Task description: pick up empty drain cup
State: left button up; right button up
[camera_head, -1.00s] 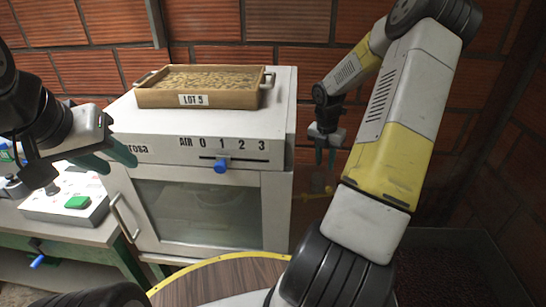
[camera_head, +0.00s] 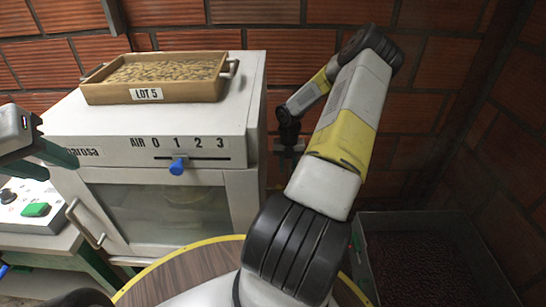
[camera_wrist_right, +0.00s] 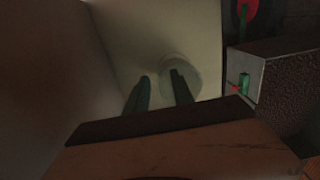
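A pale, round, cup-like thing (camera_wrist_right: 190,70), apparently the drain cup, shows dimly in the right wrist view. Its contents cannot be made out. My right gripper (camera_wrist_right: 160,92) is open, with its two dark green fingers apart. One finger overlaps the cup in the picture and the other is to its left; contact cannot be told. My left gripper (camera_head: 48,160) is open and empty at the left edge, in front of the cabinet.
The white cabinet (camera_head: 225,190) has a blue slider knob (camera_head: 177,166) and bears a wooden tray (camera_head: 112,97) marked LOT 5. A control box with a green button (camera_head: 36,209) is at left. A bin of dark beans (camera_head: 415,265) stands at lower right. A brick wall is behind.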

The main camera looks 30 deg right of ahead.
jog(key=shift+f, duration=0.3)
grip_shut()
